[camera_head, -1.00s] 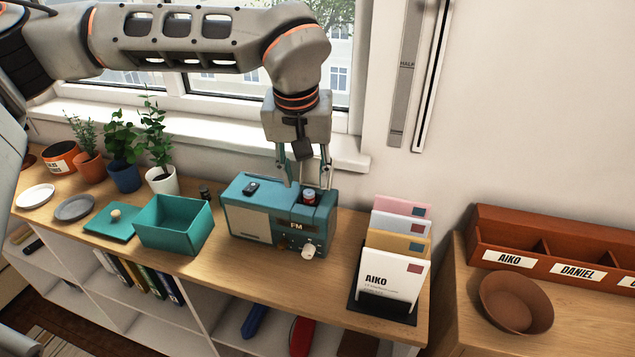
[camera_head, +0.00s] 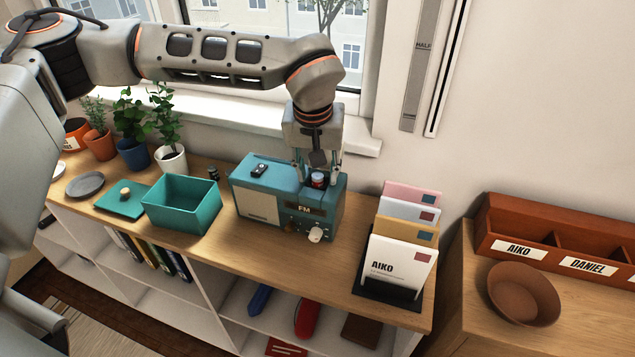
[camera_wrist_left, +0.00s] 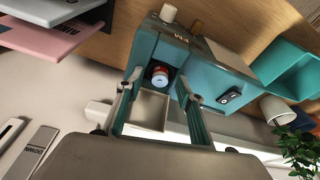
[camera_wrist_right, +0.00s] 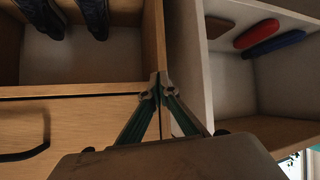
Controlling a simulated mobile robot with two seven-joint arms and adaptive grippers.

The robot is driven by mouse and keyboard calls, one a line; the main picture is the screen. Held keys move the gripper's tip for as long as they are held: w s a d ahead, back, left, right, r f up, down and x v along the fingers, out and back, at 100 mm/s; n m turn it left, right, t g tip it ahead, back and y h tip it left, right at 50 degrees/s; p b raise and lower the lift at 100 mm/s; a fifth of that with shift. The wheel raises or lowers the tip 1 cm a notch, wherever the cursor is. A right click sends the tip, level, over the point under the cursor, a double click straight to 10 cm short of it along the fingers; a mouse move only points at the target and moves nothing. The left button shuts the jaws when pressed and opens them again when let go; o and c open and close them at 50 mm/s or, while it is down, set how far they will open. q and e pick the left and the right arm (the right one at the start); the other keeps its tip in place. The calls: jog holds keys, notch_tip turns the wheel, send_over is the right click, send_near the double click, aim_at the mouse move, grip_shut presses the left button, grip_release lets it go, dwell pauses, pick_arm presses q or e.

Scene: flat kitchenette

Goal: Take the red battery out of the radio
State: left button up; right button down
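The teal radio (camera_head: 262,208) stands on the wooden shelf top below the window. The red battery (camera_head: 317,180) sits upright in an open compartment at the radio's right end. In the left wrist view the battery (camera_wrist_left: 160,78) shows a pale blue-white top and a red side. My left gripper (camera_head: 317,174) points down at the compartment. Its two fingers (camera_wrist_left: 162,88) are open, one on each side of the battery, with gaps visible; whether they are level with it is hard to tell. My right gripper (camera_wrist_right: 158,92) is empty, its fingertips together, in front of the lower shelves.
A teal open box (camera_head: 182,205) and its lid (camera_head: 123,201) lie left of the radio. A dark small cylinder (camera_head: 213,173) stands behind the box. A letter rack (camera_head: 388,289) stands close right of the radio. Potted plants (camera_head: 171,158) are at the back left.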

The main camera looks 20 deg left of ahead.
pick_arm(q)
grip_shut()
jog(key=shift+r, duration=0.1)
